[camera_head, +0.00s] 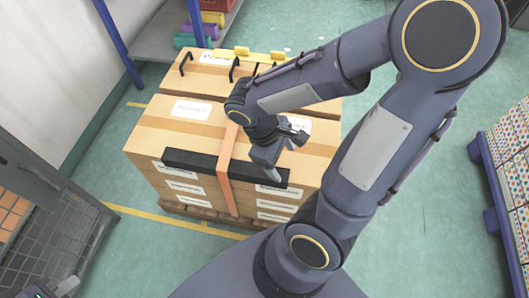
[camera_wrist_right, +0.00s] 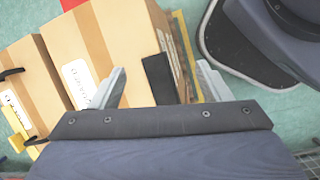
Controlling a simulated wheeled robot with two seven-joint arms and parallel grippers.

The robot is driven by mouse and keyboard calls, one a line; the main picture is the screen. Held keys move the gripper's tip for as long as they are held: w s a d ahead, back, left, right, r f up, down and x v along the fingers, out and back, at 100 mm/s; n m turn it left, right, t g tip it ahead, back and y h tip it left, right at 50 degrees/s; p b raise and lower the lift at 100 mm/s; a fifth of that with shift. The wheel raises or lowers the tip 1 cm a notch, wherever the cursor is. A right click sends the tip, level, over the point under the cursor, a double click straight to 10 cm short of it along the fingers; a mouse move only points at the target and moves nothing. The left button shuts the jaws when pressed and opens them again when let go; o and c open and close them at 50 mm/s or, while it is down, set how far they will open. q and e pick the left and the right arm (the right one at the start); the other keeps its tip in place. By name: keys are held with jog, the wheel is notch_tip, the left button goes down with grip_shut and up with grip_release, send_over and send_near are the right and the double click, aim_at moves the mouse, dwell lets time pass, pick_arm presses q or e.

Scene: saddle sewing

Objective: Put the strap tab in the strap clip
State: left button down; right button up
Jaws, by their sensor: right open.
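An orange strap (camera_head: 225,165) runs over the front stack of boxes and down its front face, crossing a black edge bar (camera_head: 185,160). The bar also shows in the wrist view (camera_wrist_right: 158,80). I cannot make out the strap tab or the strap clip for certain; my right arm hides part of the strap's top. My right gripper (camera_head: 284,157) is over the front right of the stack, right of the strap. Its fingers (camera_wrist_right: 160,72) are spread with nothing held between them. A small part of my left gripper (camera_head: 62,287) shows at the bottom left corner; its fingers are unclear.
Cardboard boxes (camera_head: 160,127) stand on a wooden pallet (camera_head: 195,210). Black handles (camera_head: 186,63) and yellow pieces (camera_head: 242,50) sit on the rear boxes. A wire-mesh gate (camera_head: 50,225) is at left, blue-framed shelving (camera_head: 150,40) behind, and a blue rack (camera_head: 490,170) at right. Green floor is clear between.

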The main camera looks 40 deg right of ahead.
jog(key=s+a+r+m+t+y, duration=0.1)
jog(key=a+r+m+t+y, duration=0.5)
jog(key=r+m+t, duration=0.1)
notch_tip(320, 180, up, 3)
jog(key=shift+s+a+f+t+y, duration=0.2)
jog(key=shift+s+t+y, duration=0.15)
jog(key=shift+t, duration=0.25)
